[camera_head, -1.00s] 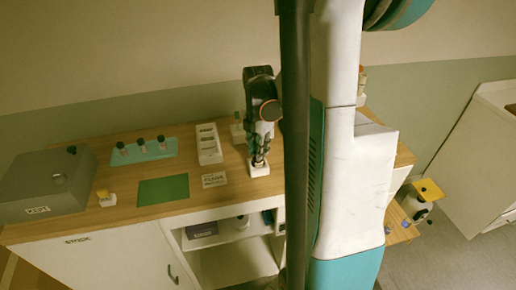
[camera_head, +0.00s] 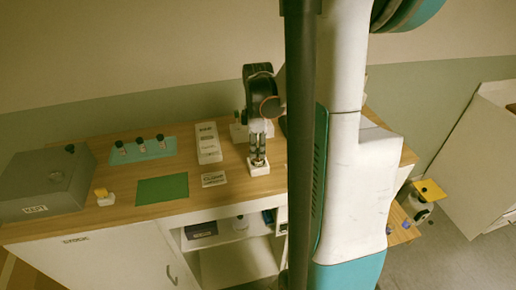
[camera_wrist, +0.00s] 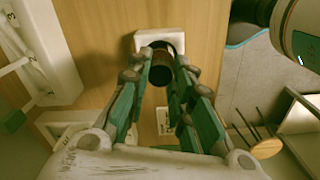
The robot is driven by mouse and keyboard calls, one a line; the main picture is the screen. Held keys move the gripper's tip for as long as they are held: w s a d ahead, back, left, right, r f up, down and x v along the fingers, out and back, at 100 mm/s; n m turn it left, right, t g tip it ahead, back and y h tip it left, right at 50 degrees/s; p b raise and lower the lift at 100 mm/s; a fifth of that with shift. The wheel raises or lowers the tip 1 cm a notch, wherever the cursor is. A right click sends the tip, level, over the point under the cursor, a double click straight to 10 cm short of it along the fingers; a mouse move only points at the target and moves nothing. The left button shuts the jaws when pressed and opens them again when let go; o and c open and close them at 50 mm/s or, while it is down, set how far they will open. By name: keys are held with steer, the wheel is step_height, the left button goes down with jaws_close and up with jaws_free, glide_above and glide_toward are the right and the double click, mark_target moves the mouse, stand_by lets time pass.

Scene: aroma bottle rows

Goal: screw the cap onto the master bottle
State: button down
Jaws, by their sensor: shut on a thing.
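My gripper (camera_head: 258,160) points down at a small white block (camera_head: 258,170) on the wooden bench. In the wrist view, the green-sided fingers of my gripper (camera_wrist: 161,68) are closed around a dark round piece (camera_wrist: 161,76), which looks like the cap. It sits over the white block (camera_wrist: 146,38). The fingers and the dark piece hide most of the master bottle, so I cannot tell how the cap meets its neck.
A white labelled strip (camera_head: 208,143) and a small printed card (camera_head: 214,179) lie left of my gripper. Further left are a green mat (camera_head: 162,189), a teal tray (camera_head: 160,151) with dark-capped bottles, a yellow-topped item (camera_head: 102,194) and a grey box (camera_head: 40,190).

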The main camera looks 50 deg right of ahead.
steer(key=m, duration=0.3)
steer(key=shift+m, duration=0.4)
steer(key=m, duration=0.4)
steer(key=shift+b, duration=0.35)
steer(key=c, duration=1.5)
jaws_free()
